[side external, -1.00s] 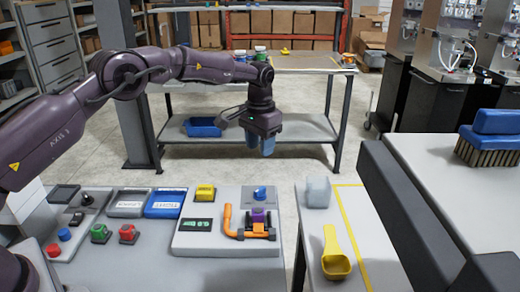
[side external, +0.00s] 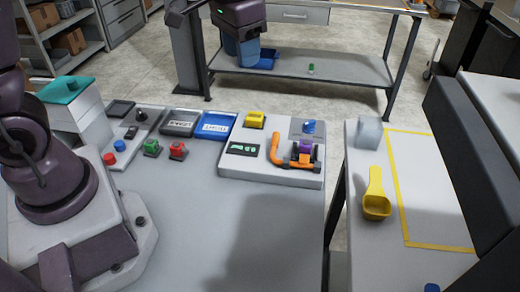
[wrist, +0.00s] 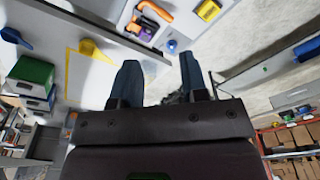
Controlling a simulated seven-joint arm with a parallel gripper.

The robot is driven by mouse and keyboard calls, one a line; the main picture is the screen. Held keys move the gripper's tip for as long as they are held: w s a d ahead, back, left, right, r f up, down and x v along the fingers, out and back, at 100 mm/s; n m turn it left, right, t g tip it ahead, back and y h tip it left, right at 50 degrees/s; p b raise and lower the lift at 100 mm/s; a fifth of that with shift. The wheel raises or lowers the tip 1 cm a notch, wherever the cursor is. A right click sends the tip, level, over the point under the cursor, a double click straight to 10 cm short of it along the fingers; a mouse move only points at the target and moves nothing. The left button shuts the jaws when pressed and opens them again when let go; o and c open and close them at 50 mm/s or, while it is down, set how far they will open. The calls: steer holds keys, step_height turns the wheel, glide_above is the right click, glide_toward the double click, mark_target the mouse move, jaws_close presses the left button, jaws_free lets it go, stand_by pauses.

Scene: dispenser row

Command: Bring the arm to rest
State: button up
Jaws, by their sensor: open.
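My gripper (side external: 243,62) hangs at the top of the side view, with its upper part and most of my arm cut off by the picture's edge. It is in the air beyond the back edge of the grey worktop (side external: 215,225), in front of the far bench. In the wrist view my gripper (wrist: 160,70) has its two dark blue fingers apart, with nothing visible between them. My arm's base stands at the left of the worktop.
A white panel (side external: 240,170) holds an orange handle (side external: 277,147), a yellow block (side external: 255,120) and a blue knob (side external: 309,127). Trays and buttons lie left of it. A yellow scoop (side external: 376,205) lies on the right table. The worktop's front is clear.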

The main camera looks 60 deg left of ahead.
steer(key=s+r+t, duration=0.2)
steer(key=s, duration=0.6)
steer(key=s+r+t, duration=0.2)
steer(key=s+r, duration=0.1)
steer(key=s, duration=0.5)
steer(key=shift+s+r, duration=0.2)
steer(key=shift+s, duration=0.1)
